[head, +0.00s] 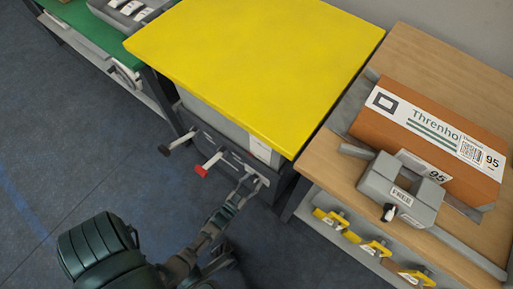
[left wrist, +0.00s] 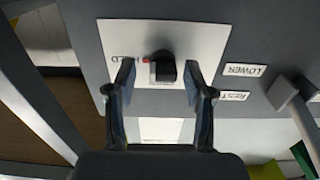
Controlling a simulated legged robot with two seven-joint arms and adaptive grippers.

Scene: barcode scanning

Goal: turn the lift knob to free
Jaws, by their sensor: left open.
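The lift knob (left wrist: 163,68), black with a red mark on its left side, sits on a pale plate (left wrist: 190,38) in the left wrist view. A label reading HOLD upside down (left wrist: 125,57) is beside the red mark, partly covered by a finger. My left gripper (left wrist: 158,88) is open, with one fingertip on either side of the knob and gaps showing between. In the head view my left gripper (head: 250,184) is at the front of the yellow-topped lift (head: 255,65); the knob cannot be made out there. My right gripper is not in view.
Labels LOWER (left wrist: 244,70) and REST (left wrist: 236,96) are beside a lever (left wrist: 290,95). The head view shows a red-ended lever (head: 205,167) and a black-ended lever (head: 178,142). A wooden bench (head: 420,60) with an orange box (head: 385,125) stands at right. Floor at left is clear.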

